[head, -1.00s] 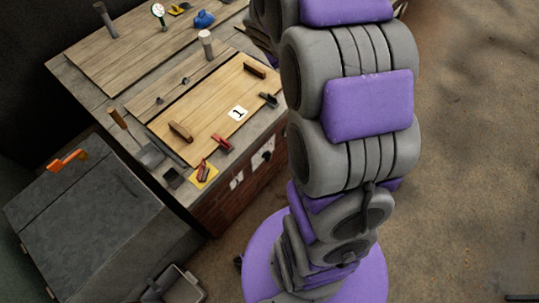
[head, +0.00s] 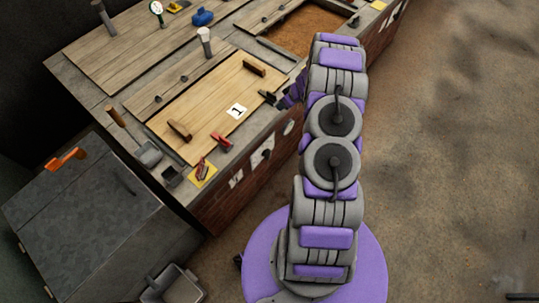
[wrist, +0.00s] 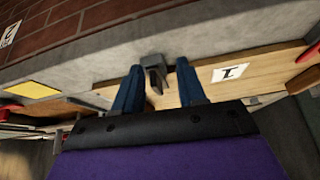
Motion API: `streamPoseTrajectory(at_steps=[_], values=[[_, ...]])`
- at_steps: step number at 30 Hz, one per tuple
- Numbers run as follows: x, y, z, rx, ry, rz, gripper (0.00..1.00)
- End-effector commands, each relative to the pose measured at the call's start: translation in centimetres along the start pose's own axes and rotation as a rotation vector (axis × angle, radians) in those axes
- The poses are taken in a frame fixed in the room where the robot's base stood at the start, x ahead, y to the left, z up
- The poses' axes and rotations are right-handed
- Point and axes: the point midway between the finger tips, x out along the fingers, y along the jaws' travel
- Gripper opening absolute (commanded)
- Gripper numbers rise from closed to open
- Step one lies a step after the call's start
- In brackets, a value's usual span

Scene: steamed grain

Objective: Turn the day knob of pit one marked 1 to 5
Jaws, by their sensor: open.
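The pale wooden lid of pit one (head: 195,122) bears a white card marked 1 (head: 237,111). On the brick front below it, a small dark knob on a white plate (head: 267,154) shows in the head view; its digits are too small to read. My gripper (wrist: 158,66) is open at the lid's right front corner. Its two blue fingers stand either side of a dark grey clamp (wrist: 153,80) on the lid's edge; I cannot tell whether they touch it. The card also shows in the wrist view (wrist: 231,72), right of the fingers. The knob is not seen there.
A red clamp (head: 221,141) sits on the lid's front edge, left of the card. A yellow card (head: 203,173) lies on the front left ledge. A grey chest (head: 85,205) stands left. Another pit holding brown grain (head: 305,30) lies open behind. The floor at right is clear.

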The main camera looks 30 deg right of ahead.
Motion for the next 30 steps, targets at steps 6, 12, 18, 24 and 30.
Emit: streamPoseTrajectory(at_steps=[6,12,18,24,30], values=[[4.5,-3.4,8.6,0.034,-0.075,-0.214,0.40],[5.8,-5.4,12.6,0.053,-0.119,-0.316,0.40],[7.0,-6.1,13.3,0.054,-0.127,-0.331,0.40],[10.3,-7.2,13.8,0.055,-0.128,-0.332,0.40],[14.1,-8.5,14.3,0.055,-0.128,-0.332,0.40]])
